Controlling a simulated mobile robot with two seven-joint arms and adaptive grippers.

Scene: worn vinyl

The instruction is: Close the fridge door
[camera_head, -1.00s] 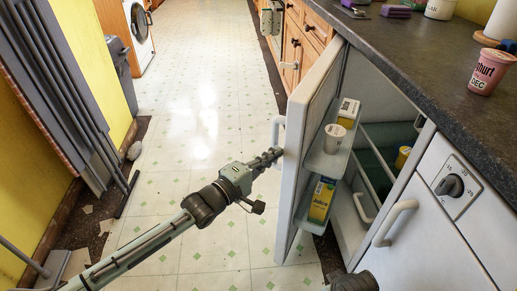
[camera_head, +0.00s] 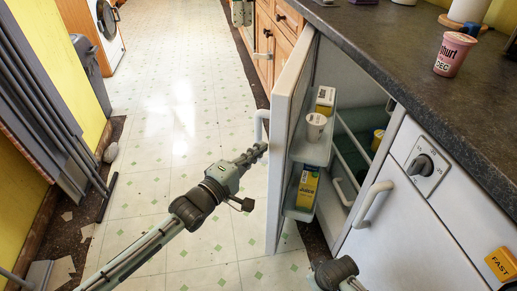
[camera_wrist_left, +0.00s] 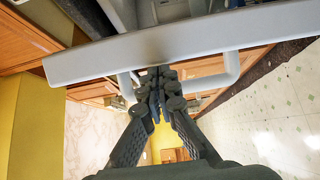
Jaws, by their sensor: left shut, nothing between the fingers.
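The white fridge door (camera_head: 276,185) stands open, swung out into the aisle. Its inner shelves face right and hold a small white pot (camera_head: 315,127), a yellow juice carton (camera_head: 307,187) and another yellow carton (camera_head: 325,100). A white handle (camera_head: 262,120) is on the door's outer side. My left gripper (camera_head: 256,151) is shut and empty, at the door's outer side just below the handle. In the left wrist view its fingertips (camera_wrist_left: 158,80) are close to the door's edge (camera_wrist_left: 180,42), between the handle's two ends; contact is unclear.
The open fridge interior (camera_head: 355,150) is under a dark worktop (camera_head: 440,110) with a pink yoghurt cup (camera_head: 455,53). A white unit with a dial (camera_head: 420,165) stands right of it. The tiled floor (camera_head: 170,130) left of the door is clear. Grey panels (camera_head: 45,100) lean on the left wall.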

